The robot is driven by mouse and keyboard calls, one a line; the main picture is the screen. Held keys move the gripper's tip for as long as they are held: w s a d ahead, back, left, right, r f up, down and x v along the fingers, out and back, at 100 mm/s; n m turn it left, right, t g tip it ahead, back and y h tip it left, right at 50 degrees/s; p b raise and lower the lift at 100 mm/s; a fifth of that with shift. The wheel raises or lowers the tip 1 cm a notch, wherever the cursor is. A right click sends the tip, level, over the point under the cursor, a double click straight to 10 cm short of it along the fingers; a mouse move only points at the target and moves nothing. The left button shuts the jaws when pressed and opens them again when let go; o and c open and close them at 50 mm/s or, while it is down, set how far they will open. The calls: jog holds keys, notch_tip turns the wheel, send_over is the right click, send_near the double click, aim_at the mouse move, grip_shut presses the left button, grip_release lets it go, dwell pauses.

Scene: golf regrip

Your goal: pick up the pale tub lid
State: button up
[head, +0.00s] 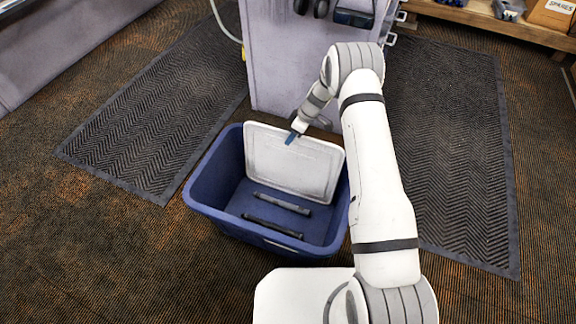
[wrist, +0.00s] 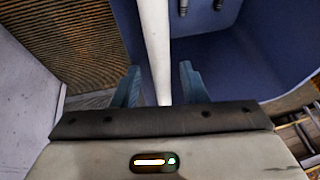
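The pale tub lid (head: 300,165) stands tilted inside the blue tub (head: 199,190), leaning at its back side with its top edge above the rim. In the wrist view the lid (wrist: 155,35) shows edge-on as a white strip. My gripper (head: 291,137) is at the lid's top edge. In the wrist view its blue fingers (wrist: 160,75) stand on either side of the lid's edge, with a narrow gap visible on both sides. The gripper is open around the lid, not clamped on it.
Two dark rods (head: 282,203) lie on the tub's floor. A grey cabinet (head: 290,60) stands close behind the tub. Dark mats (head: 150,110) lie on the carpet to either side. A wooden shelf (head: 490,20) is at the back right.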

jog(key=shift+c, duration=0.5)
grip_shut()
jog(key=shift+w+r, duration=0.1)
jog(key=shift+r, duration=0.05)
jog(key=shift+r+p, duration=0.15)
jog(key=shift+p, duration=0.2)
notch_tip(320, 180, up, 28)
jog(key=p, duration=0.7)
jog(key=shift+f+p, duration=0.2)
jog(key=shift+p, duration=0.2)
